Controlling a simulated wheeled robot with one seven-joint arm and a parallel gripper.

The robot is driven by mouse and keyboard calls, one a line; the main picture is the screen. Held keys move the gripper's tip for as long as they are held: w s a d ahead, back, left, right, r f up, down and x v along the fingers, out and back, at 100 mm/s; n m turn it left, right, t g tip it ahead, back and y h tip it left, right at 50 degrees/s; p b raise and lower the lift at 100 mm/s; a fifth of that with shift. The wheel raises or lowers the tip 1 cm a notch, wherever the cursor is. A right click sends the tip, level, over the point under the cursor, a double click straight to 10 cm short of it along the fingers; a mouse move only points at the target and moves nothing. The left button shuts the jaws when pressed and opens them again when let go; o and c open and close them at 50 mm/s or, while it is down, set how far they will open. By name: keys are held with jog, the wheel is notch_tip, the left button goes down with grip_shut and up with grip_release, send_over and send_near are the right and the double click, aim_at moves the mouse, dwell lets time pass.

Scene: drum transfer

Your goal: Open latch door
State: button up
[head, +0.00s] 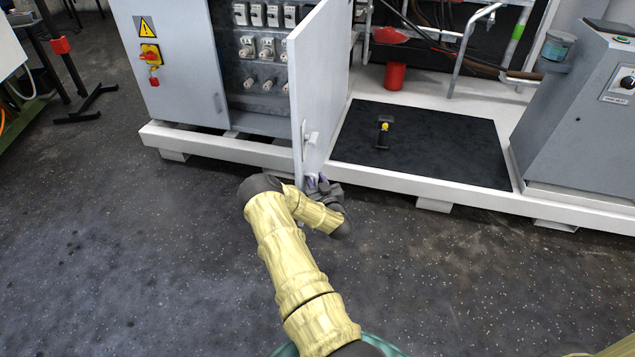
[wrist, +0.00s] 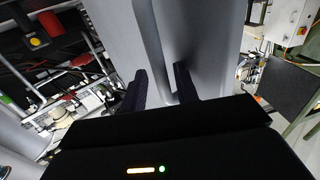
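The light grey cabinet door (head: 328,75) stands swung open, pointing out from the cabinet toward me. Its latch handle (head: 309,143) is low on the door's outer edge. My gripper (head: 319,181) is at the lower corner of the door, just right of its edge and below the handle. In the wrist view the door (wrist: 210,45) fills the upper middle. The two dark fingers of my gripper (wrist: 160,86) are apart, with the door's edge area between or just beyond them. I cannot tell whether they touch it.
The cabinet (head: 165,60) shows rows of switches and sockets inside. A black mat (head: 430,150) with a small yellow-topped item (head: 384,128) lies on the white platform to the right. A grey console (head: 580,110) stands at far right. The speckled floor (head: 120,250) at front left is clear.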

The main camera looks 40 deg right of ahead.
jog(key=shift+a+f, duration=0.2)
jog(key=shift+a, duration=0.1)
jog(key=shift+s+d, duration=0.1)
jog(key=p+v, duration=1)
jog(key=v, duration=0.7)
jog(key=shift+s+p, duration=0.2)
jog(key=shift+p, duration=0.15)
jog(key=shift+w+r, duration=0.1)
jog(key=shift+w, duration=0.05)
